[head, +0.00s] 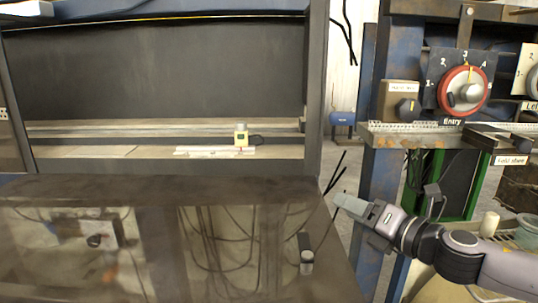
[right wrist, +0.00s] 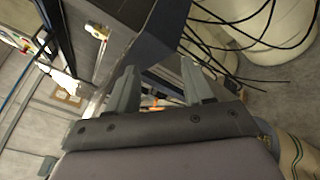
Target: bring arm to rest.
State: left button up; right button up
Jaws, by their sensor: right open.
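My right gripper (head: 352,208) reaches in from the right in the head view, its fingers pointing left beside the table's right end. In the right wrist view its two grey fingers (right wrist: 157,82) stand apart with nothing held between them. It is open and empty, and touches nothing that I can see. My left gripper is in neither view.
A dark glossy table (head: 150,190) fills the lower left. Behind it a small yellowish device (head: 241,137) stands on a ledge. A red-rimmed dial (head: 462,91) labelled Entry sits on the blue frame at right. Cables hang near the gripper.

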jog(key=s+d+f+m+h, duration=0.1)
jog(key=s+d+f+m, duration=0.2)
jog(key=f+m, duration=0.3)
jog(key=s+d+f+m+g+h, duration=0.1)
jog(key=s+d+f+m+h, duration=0.2)
jog(key=f, duration=0.6)
jog(key=s+d+f+m, duration=0.2)
jog(key=s+f+m, duration=0.25)
jog(key=f, duration=0.25)
jog(key=s+d+f+m+g+h, duration=0.45)
jog(key=s+d+f+m, duration=0.55)
jog(key=s+d+f, duration=0.45)
jog(key=s+a+m+t, duration=0.25)
jog(key=a+m, duration=0.65)
jog(key=a, duration=1)
jog(key=shift+n+g+y, duration=0.25)
jog(key=shift+g, duration=0.05)
jog(key=r+p, duration=0.2)
jog(key=p, duration=0.1)
jog(key=r+p, duration=0.1)
jog(key=r, duration=0.1)
jog(key=shift+s+d+p, duration=0.3)
jog(key=shift+s+p, duration=0.05)
